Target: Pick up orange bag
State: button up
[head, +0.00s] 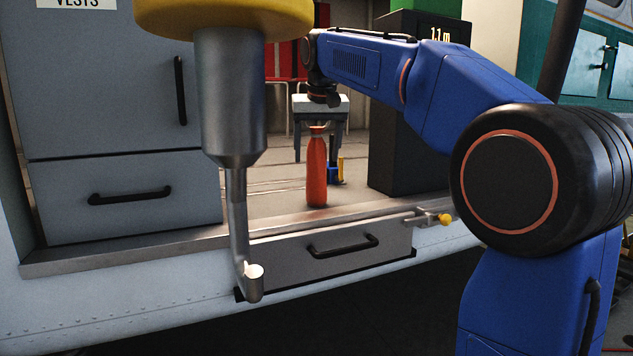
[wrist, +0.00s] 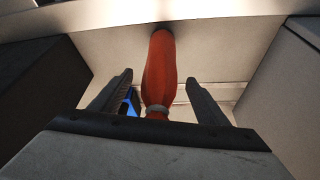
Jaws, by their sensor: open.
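The orange bag (head: 317,172) is a slim, upright, bottle-shaped bundle with a narrow neck. It stands on the floor of the bay, just behind the metal sill. My gripper (head: 321,126) is above it, pointing down, with its fingers around the level of the bag's top. In the wrist view the bag (wrist: 160,70) lies between the two open fingers of my gripper (wrist: 160,95), with a gap on each side. A grey band shows at its neck. The fingers do not appear to touch it.
A blue and yellow item (head: 337,170) stands just behind the bag. A grey cabinet (head: 120,110) is at left and a dark box (head: 400,150) at right. A hanging grey hook (head: 238,150) is in the foreground. A drawer (head: 330,250) is below the sill.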

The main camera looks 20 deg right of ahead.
jog(key=shift+x, duration=1.15)
grip_shut()
